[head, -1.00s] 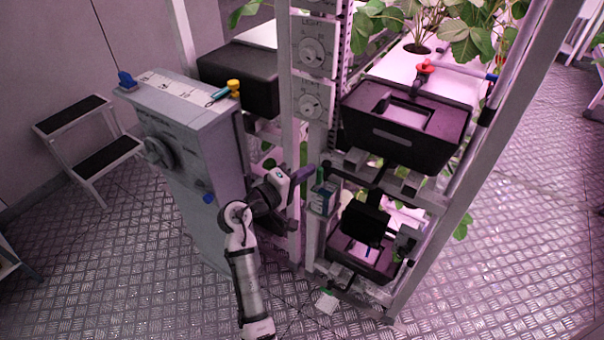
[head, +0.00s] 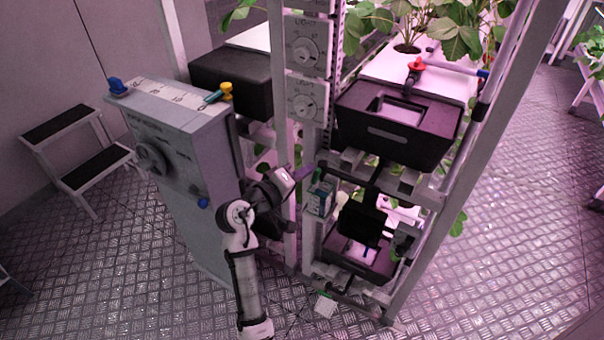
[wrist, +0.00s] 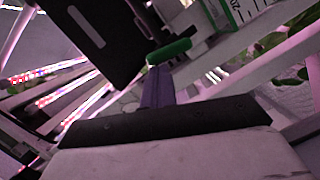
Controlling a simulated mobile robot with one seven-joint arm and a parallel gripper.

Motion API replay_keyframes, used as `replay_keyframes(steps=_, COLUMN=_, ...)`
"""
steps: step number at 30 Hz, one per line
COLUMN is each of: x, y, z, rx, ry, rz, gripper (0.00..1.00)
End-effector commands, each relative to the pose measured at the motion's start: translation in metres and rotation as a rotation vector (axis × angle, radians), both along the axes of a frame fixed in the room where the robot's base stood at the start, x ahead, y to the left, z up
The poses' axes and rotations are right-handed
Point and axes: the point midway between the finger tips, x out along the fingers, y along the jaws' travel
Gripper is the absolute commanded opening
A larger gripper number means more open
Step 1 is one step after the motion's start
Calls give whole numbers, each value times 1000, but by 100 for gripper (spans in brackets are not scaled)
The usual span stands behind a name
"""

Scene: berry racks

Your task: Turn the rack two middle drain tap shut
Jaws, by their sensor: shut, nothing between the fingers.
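My gripper (head: 302,173) is at the front of the rack, beside its grey post, below the dials. In the wrist view its purple fingers (wrist: 157,88) are together with nothing between them. A green handle (wrist: 168,48), which looks like the middle drain tap's lever, lies crosswise just beyond the fingertips. I cannot tell whether they touch it. In the head view the tap is small and hard to make out near the fingertips.
A small white and green box (head: 321,197) hangs right of my gripper; it also shows in the wrist view (wrist: 245,8). A lower black tank (head: 365,262) stands below. A grey cabinet (head: 180,150) is close on the left. A red tap (head: 416,66) is above the middle tank.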

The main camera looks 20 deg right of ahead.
Motion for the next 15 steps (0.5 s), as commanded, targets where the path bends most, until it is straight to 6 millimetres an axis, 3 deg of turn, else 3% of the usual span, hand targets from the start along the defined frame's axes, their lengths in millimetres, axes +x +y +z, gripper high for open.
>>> replay_keyframes(steps=15, x=-4, y=-4, z=2, rx=113, ry=-146, rz=-3, gripper=0)
